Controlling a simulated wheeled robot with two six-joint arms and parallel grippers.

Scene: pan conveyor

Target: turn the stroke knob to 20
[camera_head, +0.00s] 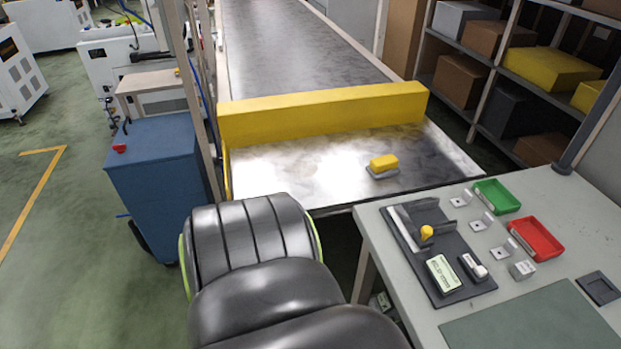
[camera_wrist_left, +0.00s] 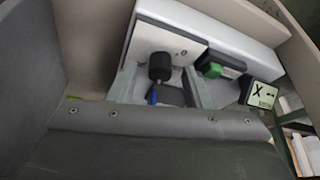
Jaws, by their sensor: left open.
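In the left wrist view, a black round knob (camera_wrist_left: 160,67) stands on a white plate (camera_wrist_left: 143,40). I cannot read a scale or setting on it, and cannot tell for sure that it is the stroke knob. A small blue piece (camera_wrist_left: 152,95) shows just below it. A small display (camera_wrist_left: 262,94) with dark characters sits to the right, beside a green-and-black part (camera_wrist_left: 220,69). My left gripper (camera_wrist_left: 150,125) shows only as large grey parts close to the lens, apart from the knob and holding nothing visible; its fingertips are not clear. My right gripper is not in view.
A conveyor (camera_head: 300,165) with a yellow bar (camera_head: 325,112) across it carries a yellow-topped block (camera_head: 384,163). The bench (camera_head: 420,320) at right holds a black fixture board (camera_head: 425,262), a green tray (camera_head: 497,196) and a red tray (camera_head: 536,237). A blue cabinet (camera_head: 155,185) stands left.

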